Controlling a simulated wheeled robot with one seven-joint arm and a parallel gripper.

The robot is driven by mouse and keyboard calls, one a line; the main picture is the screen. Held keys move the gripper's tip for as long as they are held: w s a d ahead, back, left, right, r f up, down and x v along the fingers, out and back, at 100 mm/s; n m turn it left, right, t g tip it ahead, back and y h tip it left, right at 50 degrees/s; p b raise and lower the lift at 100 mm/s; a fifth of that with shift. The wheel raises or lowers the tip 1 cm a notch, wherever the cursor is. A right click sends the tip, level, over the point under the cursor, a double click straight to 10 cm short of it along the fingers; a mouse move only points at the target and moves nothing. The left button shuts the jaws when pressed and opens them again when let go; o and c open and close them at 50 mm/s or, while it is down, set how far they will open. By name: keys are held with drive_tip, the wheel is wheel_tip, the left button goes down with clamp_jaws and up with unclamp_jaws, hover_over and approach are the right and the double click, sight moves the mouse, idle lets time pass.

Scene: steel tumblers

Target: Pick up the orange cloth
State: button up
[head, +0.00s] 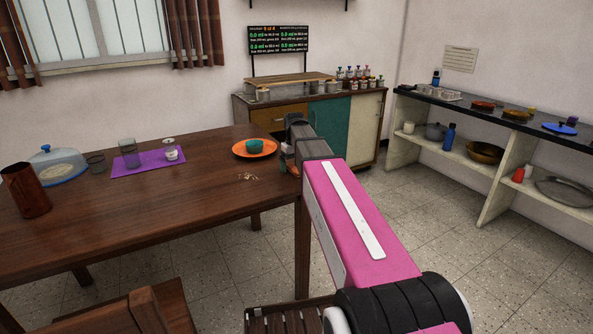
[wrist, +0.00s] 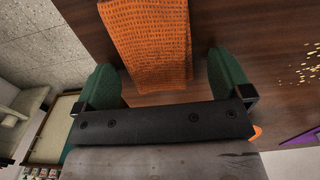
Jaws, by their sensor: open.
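The orange cloth (wrist: 150,40) has a ribbed weave and lies on the brown wooden table (head: 130,200); it shows in the wrist view at the top middle. My gripper (wrist: 164,68) is open, with one green finger on each side of the cloth's near end. The near part of the cloth lies between the fingers in the picture, and I cannot tell how far above it they are. In the head view my gripper (head: 288,165) is at the table's right edge, largely hidden by my arm.
Crumbs (head: 248,177) lie nearby. A dark brown pitcher (head: 27,190) and a blue-rimmed domed dish (head: 58,165) stand at far left. The table's front middle is clear.

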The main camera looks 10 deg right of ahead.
sight(292, 165)
drive_tip(key=shift+f, duration=0.1)
drive_tip(key=c, duration=1)
drive_tip(key=shift+r, duration=0.6)
drive_tip(key=r, duration=0.2)
drive_tip(key=a+r, duration=0.1)
drive_tip(key=shift+s+a+r, duration=0.1)
drive_tip(key=shift+s+r, duration=0.2)
drive_tip(key=shift+r, duration=0.05)
drive_tip(key=s+a+r, duration=0.1)
drive_tip(key=a+r, duration=0.1)
drive_tip(key=a, duration=0.1)
drive_tip(key=s+a+r, duration=0.2)
drive_tip(key=a, duration=0.1)
drive_tip(key=s+a+r, duration=0.1)
drive_tip(key=a+r, duration=0.1)
drive_tip(key=a, duration=0.1)
drive_tip(key=shift+s+a, duration=0.15)
